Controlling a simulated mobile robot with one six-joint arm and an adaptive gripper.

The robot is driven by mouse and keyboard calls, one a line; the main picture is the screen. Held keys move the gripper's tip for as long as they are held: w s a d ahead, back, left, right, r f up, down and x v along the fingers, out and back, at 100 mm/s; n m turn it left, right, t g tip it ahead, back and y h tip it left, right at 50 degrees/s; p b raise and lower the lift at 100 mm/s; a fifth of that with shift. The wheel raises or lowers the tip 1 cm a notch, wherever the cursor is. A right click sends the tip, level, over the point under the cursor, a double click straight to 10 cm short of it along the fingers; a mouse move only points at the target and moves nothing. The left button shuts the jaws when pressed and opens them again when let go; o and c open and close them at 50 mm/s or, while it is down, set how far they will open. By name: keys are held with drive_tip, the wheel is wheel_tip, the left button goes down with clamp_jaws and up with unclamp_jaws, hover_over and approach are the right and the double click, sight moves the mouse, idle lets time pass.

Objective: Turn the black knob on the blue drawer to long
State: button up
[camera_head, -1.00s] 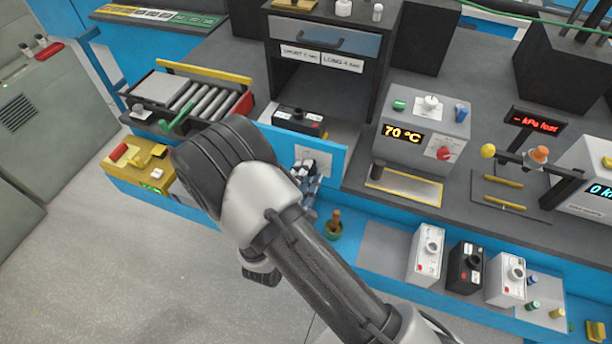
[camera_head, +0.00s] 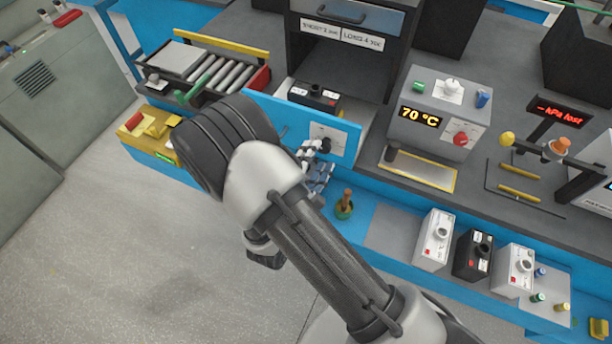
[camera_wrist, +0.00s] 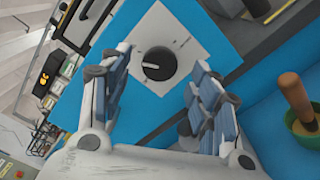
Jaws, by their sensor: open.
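The blue drawer (camera_head: 270,108) stands out from the bench below a dark cabinet, its front facing me. On its front is a pale plate (camera_wrist: 187,27) with the black knob (camera_wrist: 158,64); the knob also shows in the head view (camera_head: 325,145). Marks on the plate are too small to read. My gripper (camera_wrist: 150,82) is open, with one finger on each side of the knob in the wrist view. I cannot tell whether either finger touches it. In the head view my gripper (camera_head: 314,160) is at the drawer front, partly hidden by my own arm.
A green pot with a wooden-handled tool (camera_head: 344,205) stands right of my gripper. Inside the drawer is a black box (camera_head: 314,95). A grey 70 °C unit (camera_head: 430,110) is to the right, a roller tray (camera_head: 205,75) to the left. The floor in front is clear.

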drive_tip(key=v, duration=1)
drive_tip(key=shift+w, duration=0.1)
drive_tip(key=s+d+r+m+g+h, duration=0.2)
drive_tip(key=d+r+m+g+h, duration=0.7)
drive_tip(key=d, duration=0.7)
drive_tip(key=s+d+r+m+g+y, duration=0.6)
drive_tip(key=s+d+m+g+y, duration=0.1)
drive_tip(key=s+g, duration=0.1)
drive_tip(key=s+a+r+m+t+y, duration=0.3)
drive_tip(key=a+r+m+t+y, duration=0.1)
drive_tip(key=r+y, duration=0.3)
drive_tip(key=shift+s+r+t+y, duration=0.3)
drive_tip(key=shift+t+y, duration=0.1)
drive_tip(key=shift+y, duration=0.2)
